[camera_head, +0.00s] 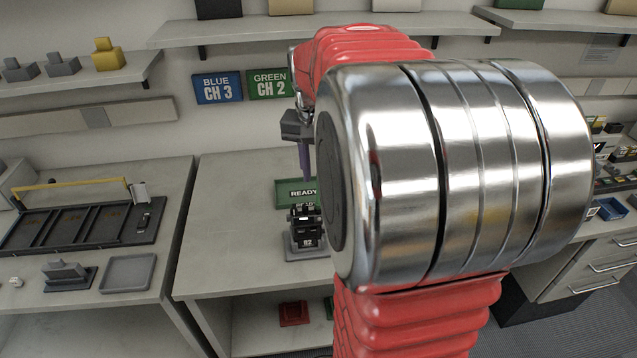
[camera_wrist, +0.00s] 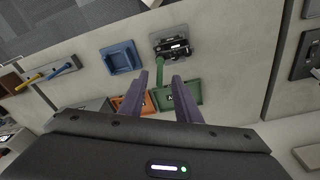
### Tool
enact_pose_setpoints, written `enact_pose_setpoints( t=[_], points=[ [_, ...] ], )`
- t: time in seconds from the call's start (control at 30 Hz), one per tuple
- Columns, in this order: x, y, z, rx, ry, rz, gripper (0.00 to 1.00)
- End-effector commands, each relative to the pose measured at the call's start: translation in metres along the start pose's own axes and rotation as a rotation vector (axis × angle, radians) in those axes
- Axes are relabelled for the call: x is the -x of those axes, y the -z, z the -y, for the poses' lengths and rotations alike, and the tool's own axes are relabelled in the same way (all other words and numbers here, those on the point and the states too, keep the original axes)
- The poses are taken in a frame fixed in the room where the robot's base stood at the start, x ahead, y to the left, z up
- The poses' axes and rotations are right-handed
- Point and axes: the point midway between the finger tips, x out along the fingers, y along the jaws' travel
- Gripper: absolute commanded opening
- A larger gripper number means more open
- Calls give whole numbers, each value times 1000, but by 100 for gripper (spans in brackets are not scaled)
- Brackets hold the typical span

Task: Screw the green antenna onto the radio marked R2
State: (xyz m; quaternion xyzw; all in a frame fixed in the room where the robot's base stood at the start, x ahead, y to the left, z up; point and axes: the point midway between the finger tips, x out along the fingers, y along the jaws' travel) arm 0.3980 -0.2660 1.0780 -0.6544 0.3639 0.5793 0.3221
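My gripper (camera_wrist: 160,78) points down with its two purple fingers spread apart. A green rod, the green antenna (camera_wrist: 159,70), shows in the gap between the fingertips in the wrist view, with clear space on both sides. Its upper end in that picture meets or overlaps a black radio (camera_wrist: 175,46); I cannot tell whether they are joined. In the head view the radio marked R2 (camera_head: 307,238) stands on a grey base on the middle table. My gripper (camera_head: 303,172) is above and behind it there; my arm hides much around it, and I cannot make out the antenna.
A green tray marked READY (camera_head: 283,193) lies behind the radio. A blue tray (camera_wrist: 122,60) and an orange tray (camera_wrist: 122,103) lie beside it in the wrist view. The left table holds a dark rack (camera_head: 75,232) and a grey tray (camera_head: 128,273).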

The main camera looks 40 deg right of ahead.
Motion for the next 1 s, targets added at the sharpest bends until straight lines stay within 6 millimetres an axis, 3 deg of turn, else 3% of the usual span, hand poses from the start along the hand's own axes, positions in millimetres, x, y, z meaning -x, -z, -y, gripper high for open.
enact_pose_setpoints(
  t=[0.3, 0.5, 1.0],
  points=[
    [57, 0, 0, 0, 1, -2, 30],
    [80, 0, -1, 0, 0, -1, 30],
    [86, 0, -3, -5, -1, 0, 30]
  ],
)
